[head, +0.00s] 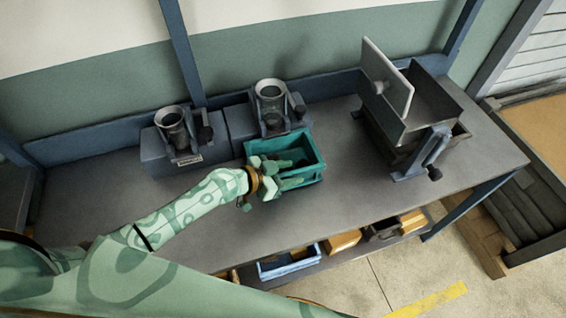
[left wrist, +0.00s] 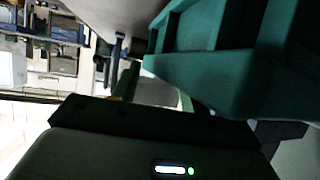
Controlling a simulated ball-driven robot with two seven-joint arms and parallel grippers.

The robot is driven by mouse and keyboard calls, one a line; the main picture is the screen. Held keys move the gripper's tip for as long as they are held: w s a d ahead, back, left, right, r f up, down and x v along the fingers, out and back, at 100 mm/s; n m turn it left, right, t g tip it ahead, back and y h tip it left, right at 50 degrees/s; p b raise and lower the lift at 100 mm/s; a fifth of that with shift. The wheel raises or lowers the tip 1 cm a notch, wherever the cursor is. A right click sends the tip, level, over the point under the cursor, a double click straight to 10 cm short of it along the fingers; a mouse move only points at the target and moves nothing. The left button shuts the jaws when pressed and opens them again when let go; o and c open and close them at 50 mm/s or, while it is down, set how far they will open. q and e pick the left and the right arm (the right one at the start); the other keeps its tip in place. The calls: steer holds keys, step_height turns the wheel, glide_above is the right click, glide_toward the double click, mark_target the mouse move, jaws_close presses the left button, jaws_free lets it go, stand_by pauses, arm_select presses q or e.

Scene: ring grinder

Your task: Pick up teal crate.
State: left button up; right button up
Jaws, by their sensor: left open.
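The teal crate (head: 312,163) stands on the grey workbench (head: 330,215), in front of the right one of two small grinders. Its open top shows, and its near left corner is partly hidden by my left gripper. My left gripper (head: 278,184) is open at the crate's near left side; I cannot tell whether it touches the wall. In the left wrist view the crate (left wrist: 215,55) fills the upper right, close to the camera, with a gripper finger (left wrist: 128,82) near its edge. My right gripper is not in view.
Two grinders with round metal hoppers, a left one (head: 173,130) and a right one (head: 270,98), stand behind the crate. A larger machine with a tilted plate (head: 388,75) stands at the right. A blue crate (head: 290,265) sits on the lower shelf. The bench's front middle is clear.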

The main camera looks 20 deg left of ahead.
arm_select(q)
jaws_close()
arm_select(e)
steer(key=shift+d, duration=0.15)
arm_select(q)
steer(key=shift+r, duration=0.1)
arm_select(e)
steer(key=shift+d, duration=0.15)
arm_select(q)
steer(key=shift+w+r, duration=0.1)
steer(key=shift+r, duration=0.1)
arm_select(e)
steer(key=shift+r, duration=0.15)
